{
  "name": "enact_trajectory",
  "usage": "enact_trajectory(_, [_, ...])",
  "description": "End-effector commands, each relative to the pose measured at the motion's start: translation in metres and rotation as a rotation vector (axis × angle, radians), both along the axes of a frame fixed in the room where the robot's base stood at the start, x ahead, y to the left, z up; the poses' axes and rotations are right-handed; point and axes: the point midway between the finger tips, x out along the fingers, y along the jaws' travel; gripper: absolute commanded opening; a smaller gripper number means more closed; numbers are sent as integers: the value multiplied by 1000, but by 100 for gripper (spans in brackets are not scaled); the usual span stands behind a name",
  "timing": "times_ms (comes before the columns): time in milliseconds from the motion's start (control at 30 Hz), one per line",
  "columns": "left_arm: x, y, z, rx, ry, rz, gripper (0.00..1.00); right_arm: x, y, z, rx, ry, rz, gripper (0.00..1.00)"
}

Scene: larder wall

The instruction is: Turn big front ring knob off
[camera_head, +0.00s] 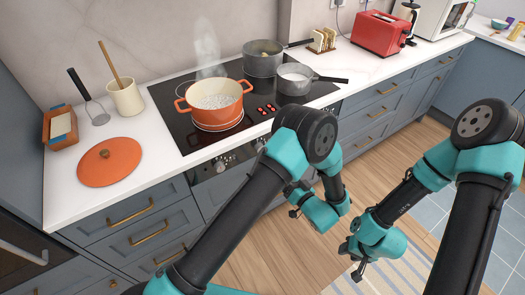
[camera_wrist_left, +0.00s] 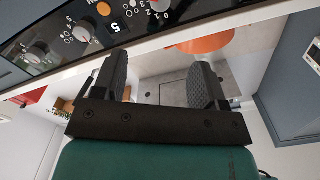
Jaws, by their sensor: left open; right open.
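An orange pot (camera_head: 214,103) with pale contents stands steaming on the left front ring of the black hob (camera_head: 180,128). Below the hob, the front panel (camera_head: 205,170) carries several small knobs, partly hidden by my left arm. In the left wrist view, grey knobs (camera_wrist_left: 37,51) line the panel near a lit orange mark and a "5"; I cannot tell which knob serves the big front ring. My left gripper (camera_head: 295,203) is in front of the cabinets, its fingers (camera_wrist_left: 157,85) open and empty. My right gripper (camera_head: 350,262) is open and empty, low over the floor.
A grey pot (camera_head: 262,62) and a grey saucepan (camera_head: 293,80) stand on the hob's right side. A red toaster (camera_head: 381,35) stands right. The floor before the cabinets is mostly clear.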

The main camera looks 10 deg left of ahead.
Motion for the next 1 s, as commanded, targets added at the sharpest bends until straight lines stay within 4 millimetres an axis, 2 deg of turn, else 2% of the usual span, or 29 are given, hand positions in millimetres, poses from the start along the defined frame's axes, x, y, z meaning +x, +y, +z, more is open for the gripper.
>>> enact_trajectory(267, [20,21,0,-1,0,3,66,0,0,0,0,0,0,43])
enact_trajectory(1000, [108,107,0,-1,0,1,66,0,0,0,0,0,0,43])
